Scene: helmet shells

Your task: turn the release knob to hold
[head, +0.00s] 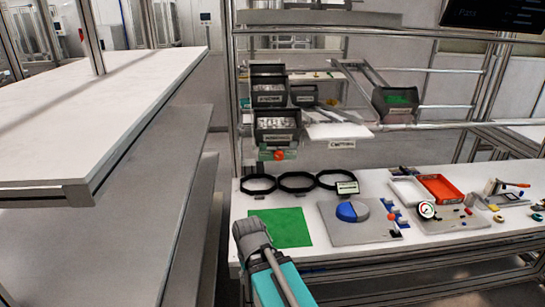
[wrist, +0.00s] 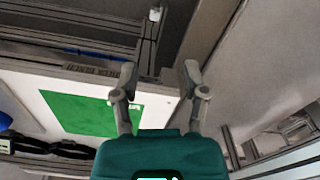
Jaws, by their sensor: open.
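No knob is plainly marked as the release knob at this size. Small red knobs (head: 391,216) sit beside blue parts at the right of a grey panel (head: 335,232), which also bears a blue and light-blue round piece (head: 352,211). A dial gauge (head: 426,210) stands on another grey plate to the right, with a small red knob (head: 468,211) on it. My gripper (wrist: 158,72) is open and empty in the wrist view, its fingers apart, with the bench's green mat (wrist: 88,114) left of them. In the head view its fingertips do not show.
The white bench (head: 240,207) carries a green mat (head: 281,228), black rings (head: 297,181), a red tray (head: 443,188) and a white tray (head: 409,190). Dark bins (head: 277,127) stand above. A long white table (head: 95,110) lies left. A black ring (wrist: 62,148) shows in the wrist view.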

